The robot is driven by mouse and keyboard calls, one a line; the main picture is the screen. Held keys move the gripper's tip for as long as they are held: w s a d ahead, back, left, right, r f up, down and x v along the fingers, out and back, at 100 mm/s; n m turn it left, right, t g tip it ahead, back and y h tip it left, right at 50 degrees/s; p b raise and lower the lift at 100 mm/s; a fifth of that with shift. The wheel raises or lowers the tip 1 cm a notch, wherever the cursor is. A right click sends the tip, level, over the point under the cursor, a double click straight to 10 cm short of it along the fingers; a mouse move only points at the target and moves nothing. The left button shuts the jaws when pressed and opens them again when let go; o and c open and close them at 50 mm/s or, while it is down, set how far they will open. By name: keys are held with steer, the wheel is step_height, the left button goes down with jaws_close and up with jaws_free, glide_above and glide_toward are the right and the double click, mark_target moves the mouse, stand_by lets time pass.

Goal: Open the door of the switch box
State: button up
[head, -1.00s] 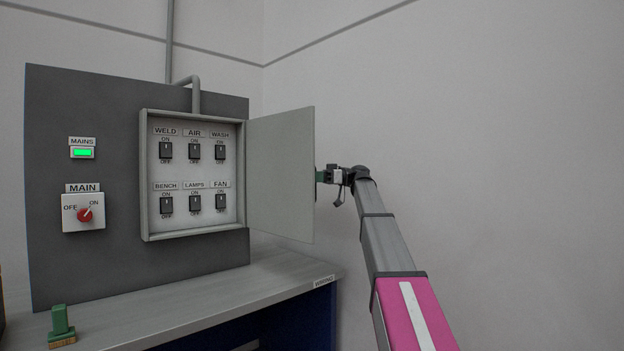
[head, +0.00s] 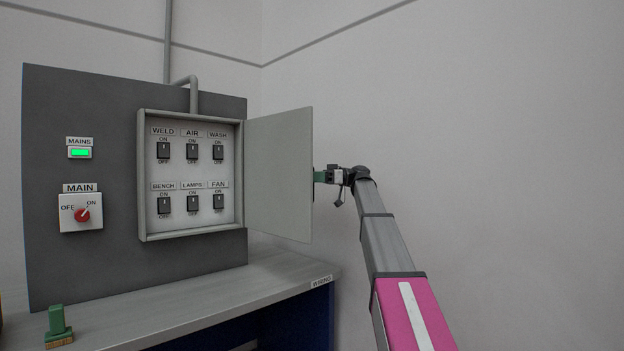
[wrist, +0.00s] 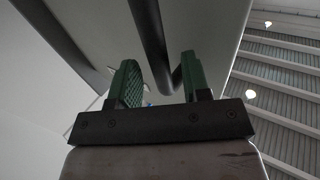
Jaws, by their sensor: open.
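The switch box (head: 190,231) is a light grey case on a dark grey panel, with its door (head: 280,175) swung wide open to the right. Labelled black switches show inside. My gripper (head: 320,175) is at the door's free right edge, on the side turned away from the head camera. In the wrist view my gripper (wrist: 160,78) has its two green fingers apart. A dark bar handle (wrist: 150,40) on the door runs down into the space between them, with gaps on both sides. The handle is hidden in the head view.
The panel (head: 90,270) also carries a green mains lamp (head: 79,153) and a red main knob (head: 82,215). A workbench (head: 190,298) stands below, with a green object (head: 57,322) at its front left. Bare wall lies right of my arm.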

steer(key=d, duration=0.9)
steer(key=shift+w+d, duration=0.2)
steer(key=shift+w, duration=0.25)
